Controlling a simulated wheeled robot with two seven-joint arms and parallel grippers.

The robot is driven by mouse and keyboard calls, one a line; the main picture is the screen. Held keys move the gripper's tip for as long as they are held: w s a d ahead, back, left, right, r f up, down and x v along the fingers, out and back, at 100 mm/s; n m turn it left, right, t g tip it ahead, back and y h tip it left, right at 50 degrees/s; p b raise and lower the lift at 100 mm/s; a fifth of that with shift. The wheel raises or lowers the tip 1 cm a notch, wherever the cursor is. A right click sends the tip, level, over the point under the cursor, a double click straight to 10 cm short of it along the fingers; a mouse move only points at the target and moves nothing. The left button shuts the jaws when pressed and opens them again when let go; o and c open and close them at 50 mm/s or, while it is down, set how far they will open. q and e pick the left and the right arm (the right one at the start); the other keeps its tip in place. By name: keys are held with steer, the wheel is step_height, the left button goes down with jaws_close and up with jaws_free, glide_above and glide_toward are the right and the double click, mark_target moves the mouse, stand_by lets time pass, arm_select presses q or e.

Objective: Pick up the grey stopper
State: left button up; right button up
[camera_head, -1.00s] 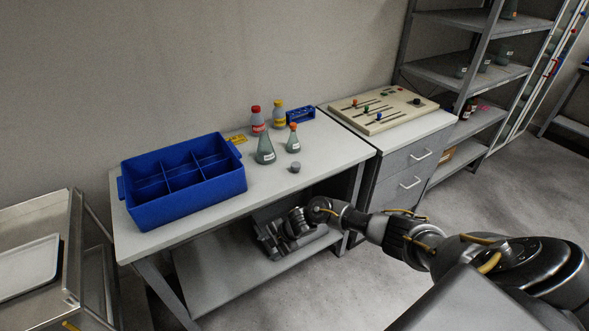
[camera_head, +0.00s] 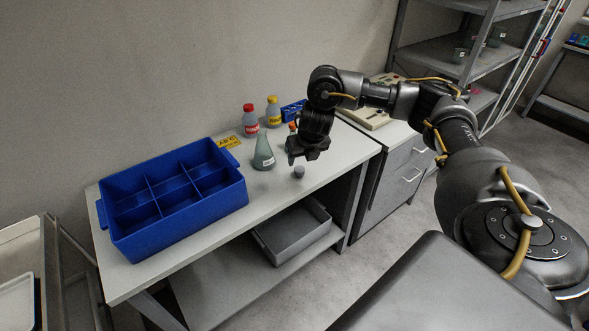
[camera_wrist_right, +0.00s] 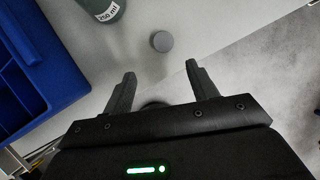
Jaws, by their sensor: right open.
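The grey stopper (camera_head: 299,172) lies on the white table near its front edge, right of the green flask (camera_head: 263,153). In the right wrist view the stopper (camera_wrist_right: 161,41) sits beyond the fingertips, roughly centred between them and apart from both. My right gripper (camera_head: 303,158) is above the table, close over the stopper, pointing down. In the right wrist view its two fingers (camera_wrist_right: 161,72) are spread, with nothing between the tips. The flask with the orange cap is mostly hidden behind the right gripper. My left gripper does not show.
The blue divided bin (camera_head: 172,190) takes up the left of the table. A red-capped bottle (camera_head: 250,121), a yellow-capped bottle (camera_head: 273,112) and a blue rack (camera_head: 292,110) stand at the back. A grey tray (camera_head: 292,232) is on the lower shelf.

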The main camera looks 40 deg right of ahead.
mark_target(300, 170)
steer(key=x, duration=0.4)
steer(key=shift+s+d, duration=0.25)
steer(key=shift+d, duration=0.05)
steer(key=shift+x, duration=0.75)
steer(key=shift+w+f, duration=0.25)
steer(key=shift+w, duration=0.05)
steer(key=x, duration=0.1)
steer(key=p+x, duration=0.1)
steer(key=x, duration=0.2)
steer(key=shift+w+d+f, duration=0.1)
steer(key=shift+w+d, duration=0.25)
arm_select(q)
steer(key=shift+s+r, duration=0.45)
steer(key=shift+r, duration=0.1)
arm_select(e)
steer(key=shift+c, duration=0.2)
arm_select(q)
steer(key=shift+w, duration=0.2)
arm_select(e)
steer(key=c, duration=1)
